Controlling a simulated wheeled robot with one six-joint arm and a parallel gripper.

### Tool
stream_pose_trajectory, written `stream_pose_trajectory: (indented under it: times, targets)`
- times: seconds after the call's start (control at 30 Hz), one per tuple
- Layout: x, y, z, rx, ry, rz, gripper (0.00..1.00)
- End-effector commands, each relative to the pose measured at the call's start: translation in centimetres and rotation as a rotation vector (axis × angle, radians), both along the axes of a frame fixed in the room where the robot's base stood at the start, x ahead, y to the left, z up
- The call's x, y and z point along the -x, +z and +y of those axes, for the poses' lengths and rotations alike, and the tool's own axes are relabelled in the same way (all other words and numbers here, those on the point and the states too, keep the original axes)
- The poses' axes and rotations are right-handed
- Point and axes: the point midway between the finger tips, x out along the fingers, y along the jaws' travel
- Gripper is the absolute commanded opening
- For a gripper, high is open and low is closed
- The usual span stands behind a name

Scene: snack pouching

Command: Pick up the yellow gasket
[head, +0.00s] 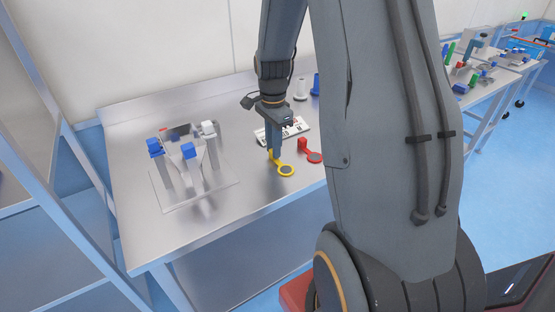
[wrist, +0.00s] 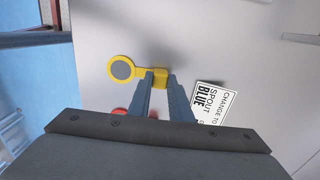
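The yellow gasket (head: 286,170) lies on the metal table, a flat ring with a raised block-like tab. In the wrist view its ring (wrist: 122,67) is to the left and its yellow tab (wrist: 160,77) is between my fingertips. My gripper (head: 273,154) points down at the tab, and its two blue-grey fingers (wrist: 161,82) stand one on each side of it. The fingers look very close to the tab; I cannot tell whether they press on it.
A red gasket (head: 315,156) lies just right of the yellow one. A white sign reading "CHANGE TO SPOUT BLUE" (wrist: 215,98) lies close by. A fixture plate (head: 215,194) with blue- and white-topped posts stands at left. White (head: 300,90) and blue spouts stand behind.

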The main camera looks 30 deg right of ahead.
Motion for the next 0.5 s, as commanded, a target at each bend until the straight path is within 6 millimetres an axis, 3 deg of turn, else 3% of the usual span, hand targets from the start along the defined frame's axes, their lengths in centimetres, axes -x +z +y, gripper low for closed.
stream_pose_trajectory:
  times: [0.3,0.5]
  targets:
    - [-0.1,0.3,0.0,0.0,0.0,-0.001,0.0]
    - [-0.2,2.8,0.0,0.002,0.0,-0.005,0.0]
